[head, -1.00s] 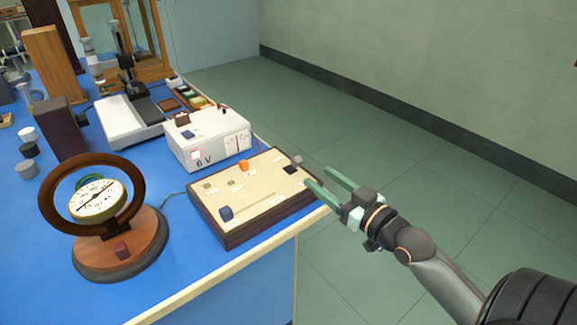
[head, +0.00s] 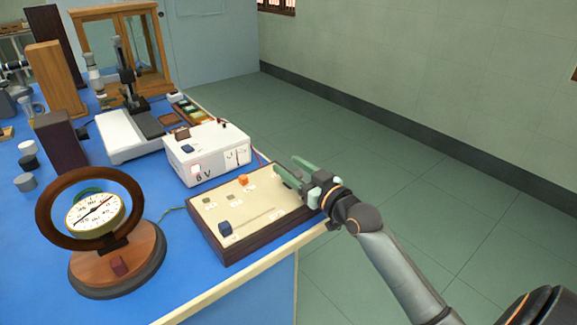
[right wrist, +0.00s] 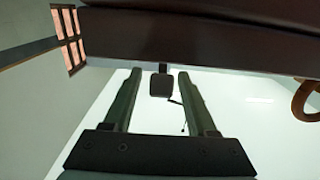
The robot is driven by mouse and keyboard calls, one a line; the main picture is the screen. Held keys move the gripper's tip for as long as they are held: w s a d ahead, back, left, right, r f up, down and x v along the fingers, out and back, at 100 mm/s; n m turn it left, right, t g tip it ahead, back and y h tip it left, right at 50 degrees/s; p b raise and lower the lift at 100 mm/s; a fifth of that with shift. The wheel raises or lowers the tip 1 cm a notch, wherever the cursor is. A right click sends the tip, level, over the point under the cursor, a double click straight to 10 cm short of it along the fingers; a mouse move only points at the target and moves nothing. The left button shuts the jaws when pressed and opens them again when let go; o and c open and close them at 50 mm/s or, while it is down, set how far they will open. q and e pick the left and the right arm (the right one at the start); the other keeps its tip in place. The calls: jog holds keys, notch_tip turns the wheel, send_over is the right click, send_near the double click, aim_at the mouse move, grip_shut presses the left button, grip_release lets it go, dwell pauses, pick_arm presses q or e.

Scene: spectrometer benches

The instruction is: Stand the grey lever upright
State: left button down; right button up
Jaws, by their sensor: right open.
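The wooden switch board (head: 263,230) lies near the right edge of the blue bench, with an orange knob (head: 243,180) and a dark blue block (head: 225,228) on its pale top. My right gripper (head: 286,170) is open at the board's right end and hides the grey lever in the head view. In the right wrist view, a dark grey block on a short stem, apparently the lever (right wrist: 161,85), shows between the open fingers (right wrist: 158,76), with gaps on both sides. Its exact tilt I cannot tell. My left gripper is out of view.
A round dial meter (head: 95,214) on a wooden base stands to the left. A white instrument (head: 125,137) is farther back. The floor right of the bench is clear.

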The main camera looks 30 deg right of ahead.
jog(key=shift+w, duration=0.6)
jog(key=shift+c, duration=0.3)
grip_shut()
